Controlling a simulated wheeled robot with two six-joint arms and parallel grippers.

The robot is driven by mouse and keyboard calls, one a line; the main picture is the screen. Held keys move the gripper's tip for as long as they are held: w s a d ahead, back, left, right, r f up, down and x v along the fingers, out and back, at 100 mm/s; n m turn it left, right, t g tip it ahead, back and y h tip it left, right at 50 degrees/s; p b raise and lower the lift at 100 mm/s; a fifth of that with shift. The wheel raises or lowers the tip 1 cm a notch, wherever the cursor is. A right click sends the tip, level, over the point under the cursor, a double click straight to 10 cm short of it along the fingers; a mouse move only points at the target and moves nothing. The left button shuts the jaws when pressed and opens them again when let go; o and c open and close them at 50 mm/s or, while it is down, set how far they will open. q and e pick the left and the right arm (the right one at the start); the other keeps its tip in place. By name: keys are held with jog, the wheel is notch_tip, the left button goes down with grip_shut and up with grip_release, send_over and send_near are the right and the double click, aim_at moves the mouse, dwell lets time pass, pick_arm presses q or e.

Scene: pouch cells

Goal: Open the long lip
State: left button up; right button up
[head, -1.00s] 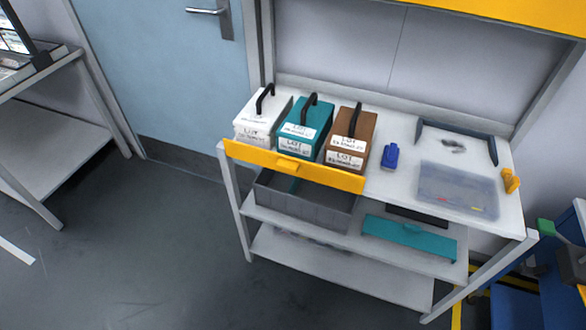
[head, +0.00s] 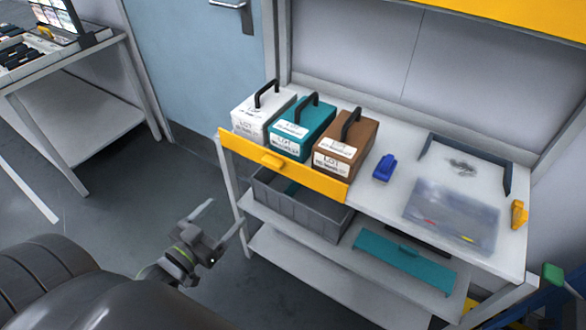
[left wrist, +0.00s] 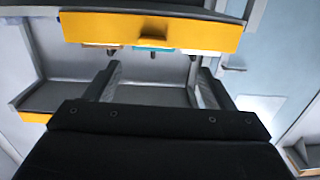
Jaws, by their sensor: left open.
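The long yellow lip (head: 285,166) runs along the front left edge of the bench, upright against it, with a small yellow grip tab (head: 272,160) at its middle. In the left wrist view the lip (left wrist: 100,32) spans the top, and its tab (left wrist: 151,38) shows near the middle. My left gripper (head: 227,212) is open and empty, in front of and below the lip, apart from it. In the left wrist view its two fingers (left wrist: 157,70) stand wide apart below the tab. My right gripper is not in view.
White, teal and brown lot boxes (head: 346,142) with black handles stand behind the lip. A grey bin (head: 300,208) sits on the shelf below. A teal panel (head: 405,262) lies to its right. A blue item (head: 384,167) and a clear tray (head: 452,212) are on the bench top.

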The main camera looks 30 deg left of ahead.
pick_arm(q)
jog(key=r, duration=0.1)
jog(key=b, duration=0.3)
send_near(270, 165)
jog(key=shift+h, duration=0.3)
jog(key=w, duration=0.9)
jog(key=shift+w+d+f, duration=0.2)
jog(key=shift+w+d, duration=0.05)
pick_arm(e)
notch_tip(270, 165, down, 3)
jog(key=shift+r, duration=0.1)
